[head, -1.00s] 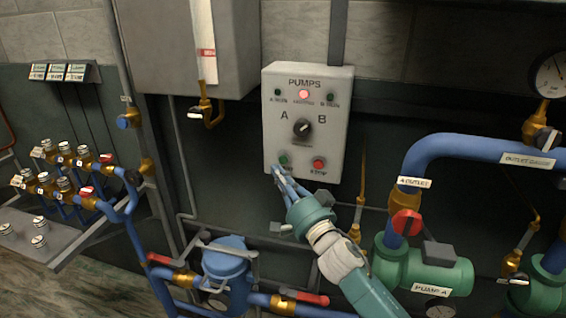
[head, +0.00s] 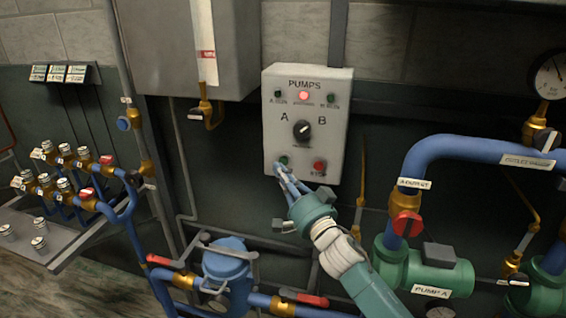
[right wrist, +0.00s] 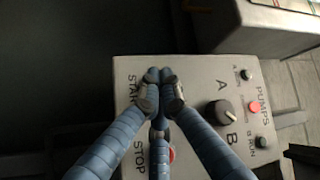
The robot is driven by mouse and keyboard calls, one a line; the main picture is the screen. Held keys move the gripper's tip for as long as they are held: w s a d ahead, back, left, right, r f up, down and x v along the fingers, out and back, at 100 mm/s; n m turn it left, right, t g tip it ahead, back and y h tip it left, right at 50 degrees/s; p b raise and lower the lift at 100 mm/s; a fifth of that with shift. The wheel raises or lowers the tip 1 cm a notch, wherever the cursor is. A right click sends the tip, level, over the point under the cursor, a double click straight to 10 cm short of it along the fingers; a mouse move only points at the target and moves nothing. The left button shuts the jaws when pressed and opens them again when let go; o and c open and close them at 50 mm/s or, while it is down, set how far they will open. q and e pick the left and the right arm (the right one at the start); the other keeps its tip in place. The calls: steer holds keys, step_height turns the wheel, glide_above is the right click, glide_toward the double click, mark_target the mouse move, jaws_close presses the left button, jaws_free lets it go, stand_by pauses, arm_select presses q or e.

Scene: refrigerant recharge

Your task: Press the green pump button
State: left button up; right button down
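The pump panel (head: 334,110) is a grey box labelled PUMPS on the wall. Its green button (head: 284,160) is at the lower left, beside the red STOP button (head: 319,166). My right gripper (head: 280,170) has its fingertips at the panel face, just below and beside the green button; I cannot tell whether they touch it. In the right wrist view, the blue fingers of my right gripper (right wrist: 160,82) are drawn together near the START label, with nothing seen between them. They hide the green button there and partly cover the red STOP button (right wrist: 171,154). My left gripper is not in view.
The panel also has a black A/B selector knob (head: 302,130) and a lit red lamp (head: 303,96). Blue pipes (head: 460,145) and green pump A (head: 440,272) lie to the right. A blue filter body (head: 227,265) is below, and a valve manifold (head: 65,185) is at left.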

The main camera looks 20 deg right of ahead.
stand_by(0.7)
steer(key=shift+w+d, duration=0.25)
steer(key=shift+w, duration=0.1)
steer(key=shift+w+d, duration=0.25)
steer(key=shift+w, duration=0.15)
stand_by(0.7)
stand_by(0.4)
steer(key=shift+s+a+p, duration=0.45)
steer(key=shift+s, duration=0.35)
steer(key=s+a, duration=0.1)
steer(key=s, duration=0.1)
steer(key=s+a+p, duration=0.1)
steer(key=s, duration=0.1)
steer(key=shift+a, duration=0.4)
